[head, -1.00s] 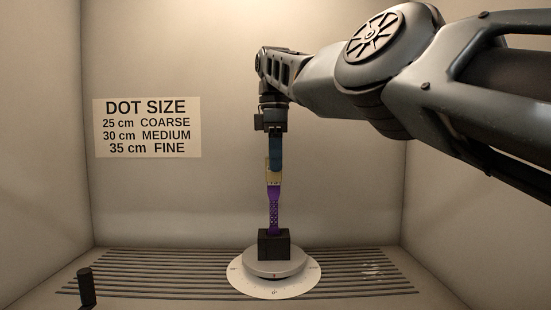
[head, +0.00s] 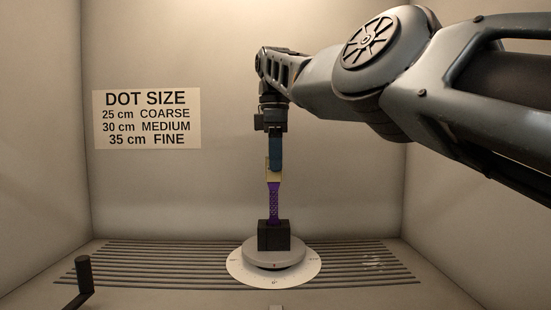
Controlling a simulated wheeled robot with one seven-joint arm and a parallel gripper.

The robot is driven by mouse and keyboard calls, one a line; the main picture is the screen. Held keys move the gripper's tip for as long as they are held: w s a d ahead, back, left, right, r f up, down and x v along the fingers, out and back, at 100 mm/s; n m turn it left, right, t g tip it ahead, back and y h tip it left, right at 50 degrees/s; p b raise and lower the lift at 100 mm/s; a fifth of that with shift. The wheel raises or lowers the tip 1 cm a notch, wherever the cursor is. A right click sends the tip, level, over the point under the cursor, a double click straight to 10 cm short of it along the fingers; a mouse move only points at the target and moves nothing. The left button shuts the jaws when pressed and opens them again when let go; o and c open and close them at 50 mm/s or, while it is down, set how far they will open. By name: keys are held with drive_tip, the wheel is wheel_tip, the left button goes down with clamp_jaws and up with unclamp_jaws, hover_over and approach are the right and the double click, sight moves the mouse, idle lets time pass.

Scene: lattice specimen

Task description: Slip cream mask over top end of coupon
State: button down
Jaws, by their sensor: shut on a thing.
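The purple lattice coupon (head: 274,200) stands upright in a dark block (head: 273,236) on a round grey turntable (head: 258,256). My gripper (head: 274,164) points straight down above it, with blue-green fingers. It is shut on the small cream mask (head: 273,176), which shows below and beside the fingers. The mask is in line with the coupon, and its lower edge meets the coupon's wider top part. The coupon's top end is hidden, and I cannot tell how far the mask is around it.
A white dial (head: 313,265) surrounds the turntable on a slotted floor (head: 150,262). A dark cranked handle (head: 84,277) stands at the lower left. A dot-size sign (head: 147,119) hangs on the back wall.

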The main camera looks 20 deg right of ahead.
drive_tip(key=shift+f, duration=0.2)
drive_tip(key=c, duration=0.8)
unclamp_jaws()
drive_tip(key=shift+o, duration=0.2)
drive_tip(key=o, duration=0.4)
drive_tip(key=shift+r+p, duration=2.45)
drive_tip(key=shift+r, duration=0.1)
wheel_tip(320, 180, up, 8)
drive_tip(key=p, duration=0.8)
drive_tip(key=shift+a+f, duration=0.1)
drive_tip(key=shift+f, duration=0.05)
